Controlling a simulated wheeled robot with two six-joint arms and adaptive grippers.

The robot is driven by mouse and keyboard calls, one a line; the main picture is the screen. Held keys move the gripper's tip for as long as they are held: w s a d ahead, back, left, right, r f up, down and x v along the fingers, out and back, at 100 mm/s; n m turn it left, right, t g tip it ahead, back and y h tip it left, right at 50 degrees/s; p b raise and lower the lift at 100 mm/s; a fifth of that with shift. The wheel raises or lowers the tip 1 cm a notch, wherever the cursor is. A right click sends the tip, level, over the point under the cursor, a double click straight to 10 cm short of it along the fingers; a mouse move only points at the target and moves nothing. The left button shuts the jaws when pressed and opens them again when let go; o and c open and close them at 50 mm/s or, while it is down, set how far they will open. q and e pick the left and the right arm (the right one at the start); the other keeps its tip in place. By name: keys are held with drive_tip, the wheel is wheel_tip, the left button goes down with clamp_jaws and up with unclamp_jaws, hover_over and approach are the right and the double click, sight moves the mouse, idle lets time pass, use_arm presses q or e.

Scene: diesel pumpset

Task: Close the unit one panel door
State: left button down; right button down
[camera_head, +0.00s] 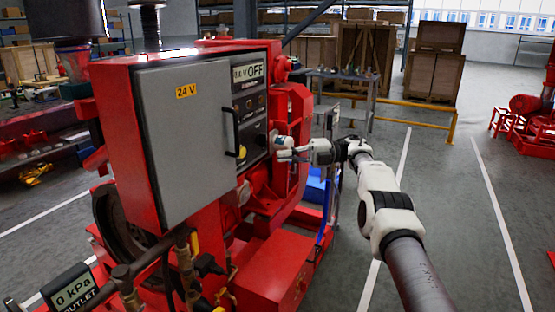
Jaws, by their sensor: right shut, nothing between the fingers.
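The panel door (190,135) is a flat grey door with a yellow 24 V label, on the front of the red pumpset cabinet (125,140). Its black bar handle (231,133) is near its right edge. I cannot tell how far the door stands from the cabinet. Right of it is a dark control face with an OFF display (249,72), a switch and knobs. My right gripper (281,149) is shut and empty, pointing left near the lower right of this control face and apart from the handle. My left gripper is not in view.
A red base box (273,270) and pipes with valves lie below the cabinet. A grey trolley (345,88) and yellow rail (420,115) stand behind my right arm. Wooden crates (432,65) are at the back.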

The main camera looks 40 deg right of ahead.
sight(234, 159)
drive_tip(key=w+d+f+m+t+h+p, duration=0.1)
drive_tip(key=d+f+m+t+h, duration=0.25)
drive_tip(key=f+m, duration=0.25)
drive_tip(key=w+d+f+m+t+h+p, duration=0.2)
drive_tip(key=f+m+t, duration=0.2)
drive_tip(key=f+m, duration=0.2)
drive_tip(key=s+f+m+t+h+p, duration=0.1)
drive_tip(key=s+f+m+h+p, duration=0.3)
drive_tip(key=s+m, duration=0.3)
drive_tip(key=s+a+r+m+p, duration=0.8)
drive_tip(key=s+a+r+p, duration=0.25)
drive_tip(key=a, duration=0.35)
wheel_tip(234, 159, up, 8)
drive_tip(key=w+p, duration=0.1)
drive_tip(key=p, duration=0.1)
drive_tip(key=shift+t+h, duration=0.25)
drive_tip(key=shift+t, duration=0.2)
drive_tip(key=x, duration=0.7)
drive_tip(key=p+x, duration=0.1)
drive_tip(key=x, duration=0.6)
drive_tip(key=shift+w+f, duration=0.2)
drive_tip(key=shift+f, duration=0.05)
